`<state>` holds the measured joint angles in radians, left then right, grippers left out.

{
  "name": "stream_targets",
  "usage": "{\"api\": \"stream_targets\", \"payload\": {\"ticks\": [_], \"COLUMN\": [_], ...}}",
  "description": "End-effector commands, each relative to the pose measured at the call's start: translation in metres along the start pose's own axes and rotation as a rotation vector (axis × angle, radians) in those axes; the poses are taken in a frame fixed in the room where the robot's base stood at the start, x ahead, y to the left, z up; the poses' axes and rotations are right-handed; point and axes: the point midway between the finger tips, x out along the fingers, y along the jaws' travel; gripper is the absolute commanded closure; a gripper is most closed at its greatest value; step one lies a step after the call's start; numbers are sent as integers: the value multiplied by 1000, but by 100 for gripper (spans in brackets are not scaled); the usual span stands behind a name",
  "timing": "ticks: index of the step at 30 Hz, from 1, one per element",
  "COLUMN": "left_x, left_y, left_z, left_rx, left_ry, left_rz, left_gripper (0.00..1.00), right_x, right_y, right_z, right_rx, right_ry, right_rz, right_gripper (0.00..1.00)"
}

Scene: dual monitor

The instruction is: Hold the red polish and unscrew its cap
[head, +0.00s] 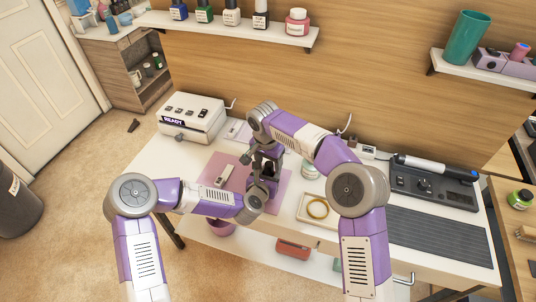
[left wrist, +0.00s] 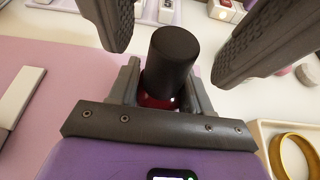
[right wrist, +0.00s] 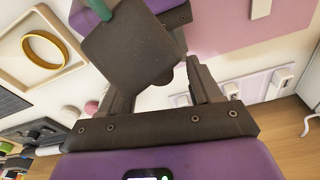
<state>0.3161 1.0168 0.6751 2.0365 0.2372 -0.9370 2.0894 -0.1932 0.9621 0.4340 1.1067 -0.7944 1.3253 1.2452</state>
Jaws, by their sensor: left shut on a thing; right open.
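The red polish (left wrist: 158,102) stands upright in my left gripper (left wrist: 162,90), which is shut on its body. Its black cap (left wrist: 170,62) sticks up above the fingers in the left wrist view. My right gripper (left wrist: 185,45) is open, its two dark fingers on either side of the cap with visible gaps. In the head view my left gripper (head: 268,177) is below my right gripper (head: 264,155) over the pink mat (head: 277,192). In the right wrist view a dark block covers much of the space at the right fingers, and the red polish is hidden.
A tray with a gold ring (head: 318,208) stands right of the mat. A white READY box (head: 190,117) stands at the back left. A grey panel with knobs (head: 430,185) is at the right. A shelf (head: 230,32) with several bottles hangs above.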

Motion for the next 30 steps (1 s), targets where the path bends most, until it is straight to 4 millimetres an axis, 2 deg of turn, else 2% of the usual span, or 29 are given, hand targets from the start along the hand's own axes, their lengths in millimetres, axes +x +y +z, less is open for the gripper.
{"api": "stream_targets", "payload": {"ticks": [3, 11, 24, 30], "left_x": [0, 0, 0, 0], "left_y": [0, 0, 0, 0], "left_z": [0, 0, 0, 0], "left_rx": [0, 0, 0, 0], "left_ry": [-1, -1, -1, -1], "left_rz": [0, 0, 0, 0], "left_gripper": [100, 100, 100, 100], "right_x": [6, 7, 6, 6], "right_y": [0, 0, 0, 1], "right_z": [0, 0, 0, 0], "right_rx": [0, 0, 0, -78], "right_ry": [-1, -1, 0, -1], "right_rz": [0, 0, 0, -9], "right_gripper": [37, 37, 100, 100]}}
